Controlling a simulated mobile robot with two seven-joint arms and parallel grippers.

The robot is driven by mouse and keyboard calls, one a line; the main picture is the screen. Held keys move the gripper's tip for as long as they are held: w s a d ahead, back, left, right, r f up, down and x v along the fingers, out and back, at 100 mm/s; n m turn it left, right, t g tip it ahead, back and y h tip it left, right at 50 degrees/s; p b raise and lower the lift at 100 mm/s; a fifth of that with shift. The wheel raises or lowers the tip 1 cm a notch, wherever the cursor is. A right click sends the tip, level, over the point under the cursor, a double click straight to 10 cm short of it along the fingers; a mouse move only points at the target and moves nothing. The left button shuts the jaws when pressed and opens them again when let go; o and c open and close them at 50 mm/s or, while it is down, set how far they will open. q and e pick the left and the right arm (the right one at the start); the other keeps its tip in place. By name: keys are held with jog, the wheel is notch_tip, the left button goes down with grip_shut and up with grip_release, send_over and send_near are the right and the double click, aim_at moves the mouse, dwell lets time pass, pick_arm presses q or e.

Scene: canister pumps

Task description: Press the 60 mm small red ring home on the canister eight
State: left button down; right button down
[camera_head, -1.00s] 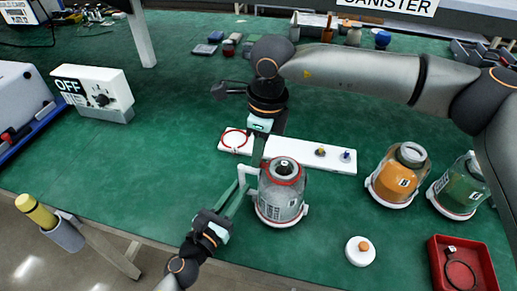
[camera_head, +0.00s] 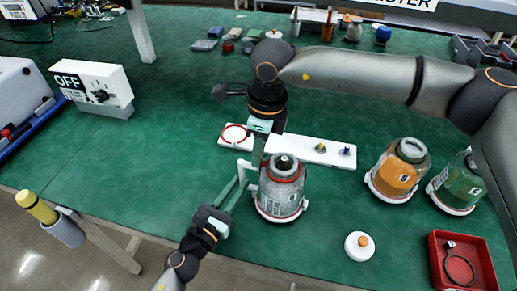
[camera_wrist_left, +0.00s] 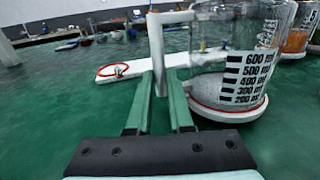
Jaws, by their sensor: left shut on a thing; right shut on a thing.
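A clear canister (camera_head: 281,200) with grey contents stands upright at the table's middle front; its number is not readable. The small red ring (camera_head: 299,178) lies around its top; whether it is fully seated cannot be told. My left gripper (camera_head: 246,172) is shut on the canister's white handle, which also shows in the left wrist view (camera_wrist_left: 158,62). My right gripper (camera_head: 257,160) reaches down from above to the left edge of the canister's top, shut, apparently on the small red ring; its fingertips are partly hidden. The left wrist view does not show the canister's top.
A white board (camera_head: 307,150) behind the canister carries a larger red ring (camera_head: 234,134) and small knobs. An orange canister (camera_head: 396,175) and a green canister (camera_head: 459,186) stand to the right. A white lid (camera_head: 359,246) and a red tray (camera_head: 466,262) lie at front right.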

jog(key=shift+f, duration=0.15)
jog(key=shift+c, duration=1)
grip_release()
jog(key=shift+a, duration=0.15)
jog(key=shift+w+a, duration=0.35)
jog(key=shift+a, duration=0.5)
jog(key=shift+w+a, duration=0.35)
jog(key=shift+a, duration=0.5)
notch_tip(320, 180, up, 8)
jog(key=shift+f, duration=0.15)
dwell(1.1)
